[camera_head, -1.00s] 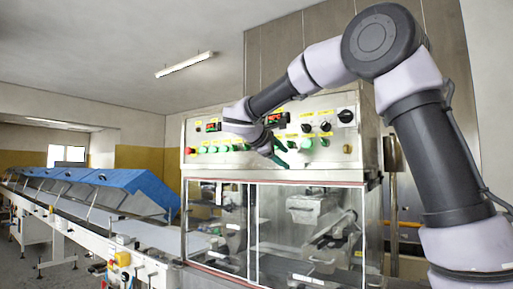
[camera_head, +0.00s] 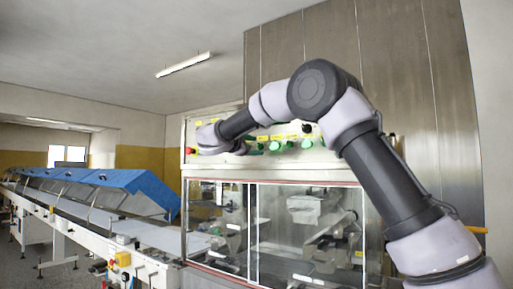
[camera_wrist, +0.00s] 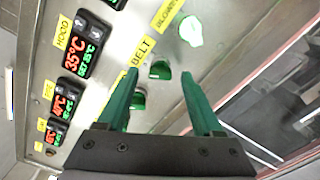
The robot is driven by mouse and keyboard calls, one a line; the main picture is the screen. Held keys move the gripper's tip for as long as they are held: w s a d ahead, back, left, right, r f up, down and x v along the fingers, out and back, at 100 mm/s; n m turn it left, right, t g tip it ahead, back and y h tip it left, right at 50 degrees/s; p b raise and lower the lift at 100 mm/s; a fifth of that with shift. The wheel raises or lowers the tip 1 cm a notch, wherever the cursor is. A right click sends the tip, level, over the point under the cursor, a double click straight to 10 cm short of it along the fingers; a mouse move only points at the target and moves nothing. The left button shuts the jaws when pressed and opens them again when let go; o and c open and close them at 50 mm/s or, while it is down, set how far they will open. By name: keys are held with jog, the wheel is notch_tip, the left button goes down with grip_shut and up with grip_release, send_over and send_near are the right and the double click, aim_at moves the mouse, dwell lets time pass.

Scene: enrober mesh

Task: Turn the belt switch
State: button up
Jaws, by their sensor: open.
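In the wrist view a yellow BELT label (camera_wrist: 142,52) sits on the grey control panel (camera_wrist: 40,20). A dark green knob (camera_wrist: 160,70) is beside the label, between the tips of my gripper (camera_wrist: 160,74). A second green knob (camera_wrist: 138,98) is lower, close to the left finger. Which of the two the label belongs to is not certain. My gripper's two green fingers are spread wide, with nothing held. Contact with the knobs cannot be told. In the head view my arm hides much of the panel (camera_head: 322,157), and the gripper's fingers are not clear.
A lit whitish-green knob (camera_wrist: 190,30) is beyond the fingertips, next to the BLOWER label. Temperature displays (camera_wrist: 76,48) line the left. In the head view the glazed enclosure (camera_head: 300,225) stands under the panel, and a conveyor (camera_head: 150,236) with blue covers runs left.

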jog(key=shift+w+d, duration=0.4)
jog(key=shift+w, duration=0.1)
grip_shut()
jog(key=shift+m, duration=0.3)
jog(key=m, duration=1.1)
jog(key=shift+f, duration=0.1)
jog(key=shift+m, duration=0.3)
